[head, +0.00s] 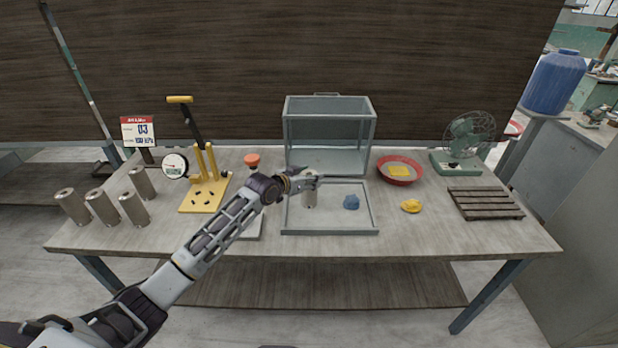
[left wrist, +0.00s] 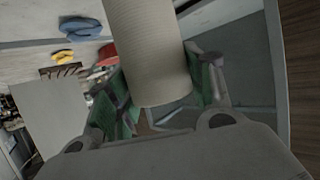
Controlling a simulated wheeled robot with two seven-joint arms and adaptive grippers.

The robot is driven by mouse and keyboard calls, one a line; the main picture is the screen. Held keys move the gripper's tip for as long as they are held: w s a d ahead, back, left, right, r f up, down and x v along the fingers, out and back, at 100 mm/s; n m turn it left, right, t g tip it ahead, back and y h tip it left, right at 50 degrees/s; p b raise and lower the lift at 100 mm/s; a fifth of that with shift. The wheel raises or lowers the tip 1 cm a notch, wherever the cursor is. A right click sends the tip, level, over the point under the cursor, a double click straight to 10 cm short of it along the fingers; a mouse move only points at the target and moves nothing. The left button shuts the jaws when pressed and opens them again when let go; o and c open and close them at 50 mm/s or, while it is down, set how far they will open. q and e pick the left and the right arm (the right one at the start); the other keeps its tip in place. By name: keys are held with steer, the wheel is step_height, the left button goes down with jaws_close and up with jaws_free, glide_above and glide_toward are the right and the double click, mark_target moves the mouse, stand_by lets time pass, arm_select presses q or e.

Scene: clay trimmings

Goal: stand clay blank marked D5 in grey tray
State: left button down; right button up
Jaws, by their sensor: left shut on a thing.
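My left gripper (head: 303,181) is shut on a grey cylindrical blank (head: 310,197), over the left part of the grey tray (head: 330,233). In the left wrist view the blank (left wrist: 148,55) sits between the two green-padded fingers (left wrist: 165,95). In the head view the blank looks upright; I cannot tell whether its base touches the tray floor. No marking on it is readable, so I cannot confirm D5. My right gripper is not in view.
Several similar cylinders (head: 133,209) stand at the table's left. A yellow press with a gauge (head: 203,195) is nearby. A glass-sided case (head: 328,135) stands behind the tray. A yellow lump (head: 411,206), red bowl (head: 400,180), fan (head: 462,145) and slatted rack (head: 485,204) are to the right.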

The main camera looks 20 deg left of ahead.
arm_select(q)
steer(key=c, duration=0.6)
jaws_free()
steer(key=shift+r, duration=0.1)
steer(key=v, duration=1.2)
stand_by(0.7)
